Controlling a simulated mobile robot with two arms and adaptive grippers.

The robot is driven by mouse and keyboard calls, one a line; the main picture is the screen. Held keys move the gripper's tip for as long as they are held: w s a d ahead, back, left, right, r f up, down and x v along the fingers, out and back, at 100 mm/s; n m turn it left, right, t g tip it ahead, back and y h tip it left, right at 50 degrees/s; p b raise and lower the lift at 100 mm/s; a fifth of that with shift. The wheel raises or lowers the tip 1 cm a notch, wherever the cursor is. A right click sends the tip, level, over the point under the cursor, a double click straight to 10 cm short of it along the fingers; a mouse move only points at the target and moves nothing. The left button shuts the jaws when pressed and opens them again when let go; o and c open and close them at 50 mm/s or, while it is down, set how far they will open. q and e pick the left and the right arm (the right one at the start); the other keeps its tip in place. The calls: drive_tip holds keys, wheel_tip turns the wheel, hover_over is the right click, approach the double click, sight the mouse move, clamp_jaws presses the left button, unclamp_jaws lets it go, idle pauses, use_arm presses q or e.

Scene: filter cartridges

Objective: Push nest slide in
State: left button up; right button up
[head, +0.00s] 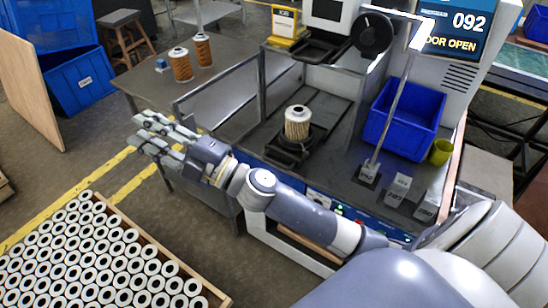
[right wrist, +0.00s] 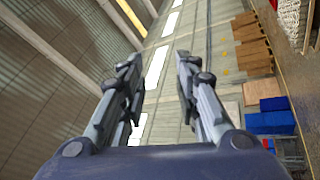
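The nest slide (head: 287,153) is a dark holder at the front of the machine's deck, outside the machine opening. A pleated, cream-coloured filter cartridge (head: 297,123) stands upright in it. A dark track (head: 325,106) runs back from it toward the machine. My right gripper (head: 139,129) is left of the nest slide, out beyond the bench edge and apart from it. Its two fingers are spread and empty, as the right wrist view (right wrist: 157,62) also shows. My left gripper is not in view.
The machine's screen (head: 461,32) reads "092" and "DOOR OPEN". A blue bin (head: 405,115) and a yellow cup (head: 441,152) stand right of the track. Metal guard rails (head: 215,85) stand left of it. A crate of white-ended cylinders (head: 190,280) lies front left.

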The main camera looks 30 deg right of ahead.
drive_tip(key=s+a+n+g+y, duration=0.5)
drive_tip(key=s+a+n+g, duration=0.3)
drive_tip(key=n+g, duration=0.65)
drive_tip(key=n+g+h, duration=0.3)
drive_tip(key=n+h, duration=0.2)
drive_tip(key=h, duration=1.5)
approach(275, 162)
drive_tip(key=shift+t, duration=0.25)
drive_tip(key=f, duration=0.5)
drive_tip(key=d+f, duration=0.1)
drive_tip(key=f, duration=0.1)
drive_tip(key=shift+w+f+b, duration=0.15)
drive_tip(key=shift+f+b, duration=0.15)
drive_tip(key=shift+f, duration=0.1)
drive_tip(key=shift+c, duration=0.6)
